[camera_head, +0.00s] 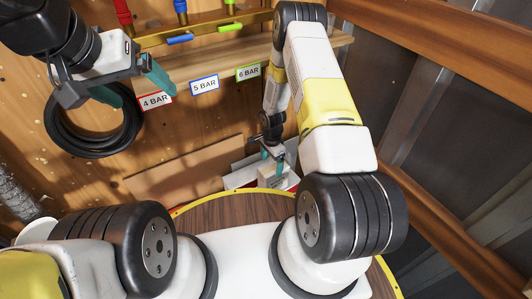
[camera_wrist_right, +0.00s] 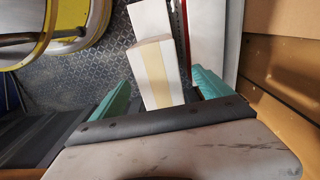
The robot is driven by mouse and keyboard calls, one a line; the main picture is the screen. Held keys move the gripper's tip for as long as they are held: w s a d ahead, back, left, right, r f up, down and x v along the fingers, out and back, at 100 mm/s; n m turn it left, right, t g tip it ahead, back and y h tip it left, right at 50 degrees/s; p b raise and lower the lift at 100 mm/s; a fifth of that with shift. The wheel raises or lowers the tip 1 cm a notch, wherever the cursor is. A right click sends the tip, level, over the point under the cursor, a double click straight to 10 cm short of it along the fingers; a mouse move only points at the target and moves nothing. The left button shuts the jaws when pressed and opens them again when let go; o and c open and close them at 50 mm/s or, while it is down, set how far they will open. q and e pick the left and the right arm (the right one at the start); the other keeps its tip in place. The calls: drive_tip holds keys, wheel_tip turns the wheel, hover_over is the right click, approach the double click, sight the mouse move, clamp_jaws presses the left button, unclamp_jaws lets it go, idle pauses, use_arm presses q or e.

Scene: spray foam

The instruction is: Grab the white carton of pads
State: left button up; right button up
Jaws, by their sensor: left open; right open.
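The white carton (camera_wrist_right: 155,75) has a beige band down its side and appears between the two teal fingers of my right gripper (camera_wrist_right: 160,92) in the right wrist view. A gap shows on each side of it, so the fingers are open and not pressed on it. In the head view the carton (camera_head: 275,174) is small, below my right gripper (camera_head: 274,155), and partly hidden by it. I cannot tell how deep it lies between the fingers. My left gripper (camera_head: 135,85) is open and empty at the upper left, far from the carton.
A wooden wall carries a coiled black hose (camera_head: 95,140) and tags such as 4 BAR (camera_head: 155,100). A brown cardboard panel (camera_head: 180,170) stands left of the carton. In the right wrist view a white panel (camera_wrist_right: 206,40) stands close on the right, over a patterned metal floor (camera_wrist_right: 105,65).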

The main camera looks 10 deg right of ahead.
drive_tip(key=f, duration=0.4)
drive_tip(key=d+f, duration=0.1)
drive_tip(key=f, duration=0.1)
drive_tip(key=shift+f, duration=0.1)
drive_tip(key=shift+c, duration=0.4)
drive_tip(key=c, duration=1.7)
